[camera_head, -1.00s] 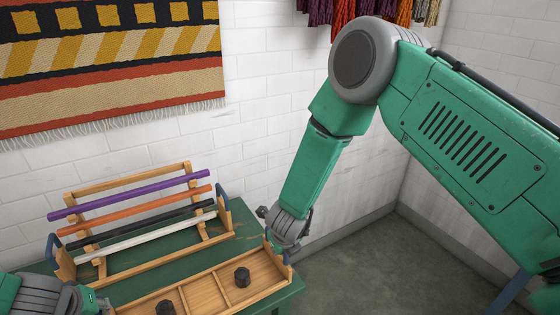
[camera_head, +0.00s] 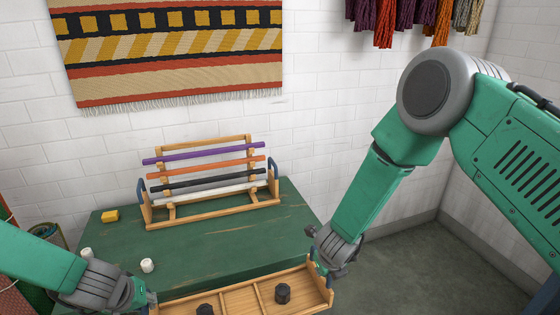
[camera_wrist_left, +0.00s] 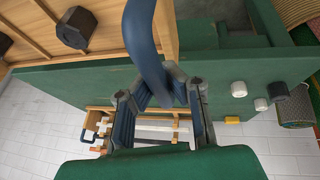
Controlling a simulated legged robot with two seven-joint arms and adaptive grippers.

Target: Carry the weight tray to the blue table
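The weight tray (camera_head: 330,297) is a long wooden tray with dividers, dark weights in its compartments and a blue handle at each end. It lies across the near edge of the green table in the head view; its near side is cut off. My right gripper (camera_head: 322,262) is at the right handle and appears shut on it. My left gripper (camera_head: 150,297) is at the tray's left end. In the left wrist view the blue handle (camera_wrist_left: 143,35) passes between its fingers (camera_wrist_left: 165,95), which appear closed around it. No blue table shows clearly.
The green table (camera_head: 215,240) bears a wooden rack with coloured rods (camera_head: 208,175), a yellow block (camera_head: 110,216) and white cylinders (camera_head: 147,265). A blue strip (camera_head: 545,297) shows at the lower right. Grey floor (camera_head: 410,265) is open right of the table.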

